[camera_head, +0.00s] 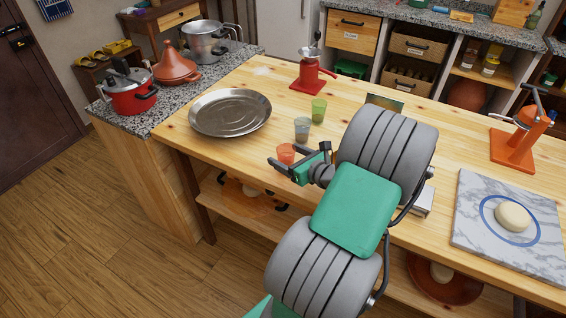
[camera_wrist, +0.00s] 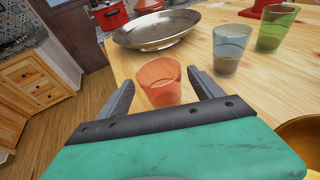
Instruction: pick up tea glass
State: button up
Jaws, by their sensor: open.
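Three tea glasses stand on the wooden table. The orange glass (camera_head: 286,154) is nearest to my gripper (camera_head: 284,158); the blue-grey glass (camera_head: 302,129) and the green glass (camera_head: 319,110) stand behind it. In the wrist view the orange glass (camera_wrist: 157,80) appears upright just beyond and between my open fingers (camera_wrist: 160,86). The blue-grey glass (camera_wrist: 229,50) and the green glass (camera_wrist: 275,30) stand to its right. My gripper is open and holds nothing. Whether a finger touches the orange glass cannot be told.
A round metal tray (camera_head: 230,113) lies on the table to the left of the glasses. A red press (camera_head: 309,72) stands behind them. A marble slab (camera_head: 510,225) with dough lies at the right. The table's front edge runs beneath my arm.

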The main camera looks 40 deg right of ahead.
aim_at(281, 152)
jog(key=x, duration=0.3)
jog(key=shift+w+d+f, duration=0.1)
jog(key=shift+w+d, duration=0.05)
jog(key=shift+w, duration=0.2)
jog(key=c, duration=1.5)
